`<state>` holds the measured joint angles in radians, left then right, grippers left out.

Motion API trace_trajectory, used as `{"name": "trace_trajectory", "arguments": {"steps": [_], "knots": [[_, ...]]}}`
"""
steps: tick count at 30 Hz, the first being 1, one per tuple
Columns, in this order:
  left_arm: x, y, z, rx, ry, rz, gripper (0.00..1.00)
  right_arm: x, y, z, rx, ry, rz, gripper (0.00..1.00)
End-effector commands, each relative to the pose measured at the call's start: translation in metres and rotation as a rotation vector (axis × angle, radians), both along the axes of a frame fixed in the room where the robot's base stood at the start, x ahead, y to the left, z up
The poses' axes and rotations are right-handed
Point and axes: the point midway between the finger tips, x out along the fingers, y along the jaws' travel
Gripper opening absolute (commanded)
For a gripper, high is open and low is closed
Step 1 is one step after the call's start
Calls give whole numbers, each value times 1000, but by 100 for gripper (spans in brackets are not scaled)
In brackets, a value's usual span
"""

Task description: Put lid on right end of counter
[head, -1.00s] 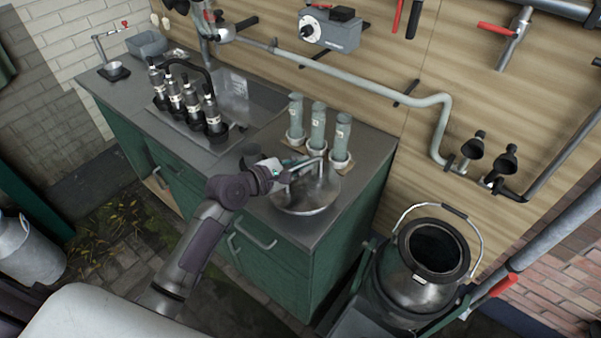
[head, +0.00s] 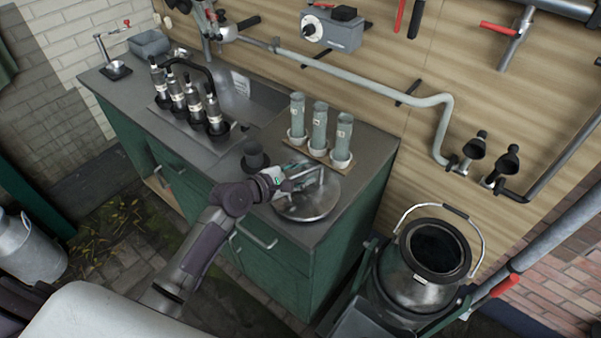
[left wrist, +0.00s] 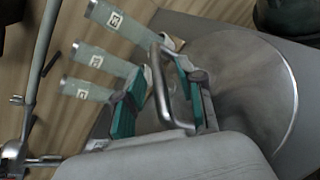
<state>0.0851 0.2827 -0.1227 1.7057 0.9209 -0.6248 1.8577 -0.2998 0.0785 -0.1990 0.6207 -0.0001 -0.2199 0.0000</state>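The round metal lid (head: 318,210) lies on the right end of the counter (head: 335,232), near its front corner. It appears flat, with its bar handle upward. In the left wrist view the lid (left wrist: 250,95) shows as a wide grey disc, with the handle (left wrist: 160,85) rising toward the camera. My left gripper (head: 298,178) is over the lid. Its teal-padded fingers (left wrist: 158,100) stand apart on either side of the handle, with a visible gap on the left finger's side. My right gripper is not in view.
Several clear tubes in a holder (head: 319,128) stand just behind the lid. A dark cup (head: 254,156) is to its left. A row of teat cups (head: 188,100) stands further left. An open metal churn (head: 435,262) stands right of the counter.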

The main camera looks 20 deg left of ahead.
Motion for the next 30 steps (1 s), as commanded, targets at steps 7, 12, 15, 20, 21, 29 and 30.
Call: {"name": "trace_trajectory", "arguments": {"steps": [7,12,15,20,21,29,30], "knots": [[-18,11,7,0,-1,1,38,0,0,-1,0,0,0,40],[-49,28,19,3,0,0,38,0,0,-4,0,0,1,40],[-66,39,25,2,1,1,38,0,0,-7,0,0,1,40],[-87,51,34,2,0,0,38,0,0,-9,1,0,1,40],[-90,53,35,1,1,-1,38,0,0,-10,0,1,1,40],[-98,57,40,0,-1,-1,38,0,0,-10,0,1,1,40],[-98,57,40,0,-1,-1,38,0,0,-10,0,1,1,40]]}}
